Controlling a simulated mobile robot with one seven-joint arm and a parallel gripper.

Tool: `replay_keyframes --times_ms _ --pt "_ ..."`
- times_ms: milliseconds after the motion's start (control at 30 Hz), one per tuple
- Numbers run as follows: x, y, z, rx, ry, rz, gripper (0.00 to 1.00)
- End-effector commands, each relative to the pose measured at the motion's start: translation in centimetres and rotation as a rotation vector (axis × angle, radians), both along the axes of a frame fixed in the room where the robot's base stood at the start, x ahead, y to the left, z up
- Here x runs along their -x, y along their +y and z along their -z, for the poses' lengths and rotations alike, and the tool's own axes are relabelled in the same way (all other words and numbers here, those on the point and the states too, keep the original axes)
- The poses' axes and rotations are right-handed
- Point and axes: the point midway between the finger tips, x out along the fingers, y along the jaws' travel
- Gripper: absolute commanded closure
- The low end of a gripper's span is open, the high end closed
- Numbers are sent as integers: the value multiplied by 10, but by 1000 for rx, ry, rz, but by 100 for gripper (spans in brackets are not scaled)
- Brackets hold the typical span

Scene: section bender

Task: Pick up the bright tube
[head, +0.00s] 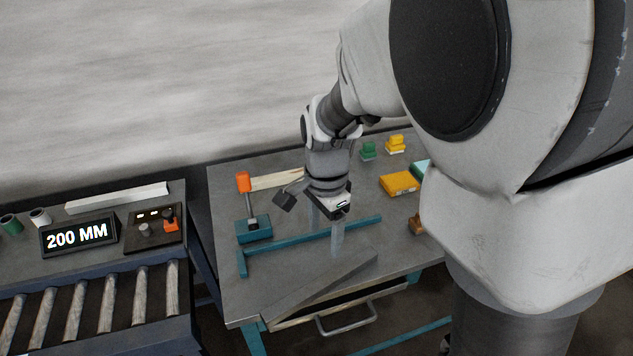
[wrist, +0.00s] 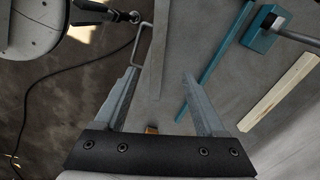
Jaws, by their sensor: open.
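A plain grey metal bar (head: 318,284), which may be the bright tube, lies slantwise along the front of the worktable. It also shows in the wrist view as a long pale strip (wrist: 156,55) between the fingertips. I cannot tell from its surface whether it is hollow. My gripper (head: 325,230) is open and points down over the table, behind the bar in the head view. In the wrist view its two fingers (wrist: 160,77) are wide apart, with nothing held between them. Their height above the table is hard to judge.
A teal straightedge (head: 320,244) lies behind the bar. A teal-based tool with an orange handle (head: 243,183) and a wooden strip (head: 276,179) lie further back. A drawer handle (head: 346,320) juts out in front. Yellow boxes (head: 399,183) lie right. A roller bench (head: 110,258) stands left.

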Motion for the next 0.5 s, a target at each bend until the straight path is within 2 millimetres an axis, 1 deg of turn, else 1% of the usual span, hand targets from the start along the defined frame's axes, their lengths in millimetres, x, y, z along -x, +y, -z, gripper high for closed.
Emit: replay_keyframes --times_ms 33,300,400,500 --pt "1 0 14 3 4 1 28" --pt "1 -1 75 3 4 0 28" --pt "1 -1 91 2 2 0 28" --pt "0 0 100 0 0 -2 28"
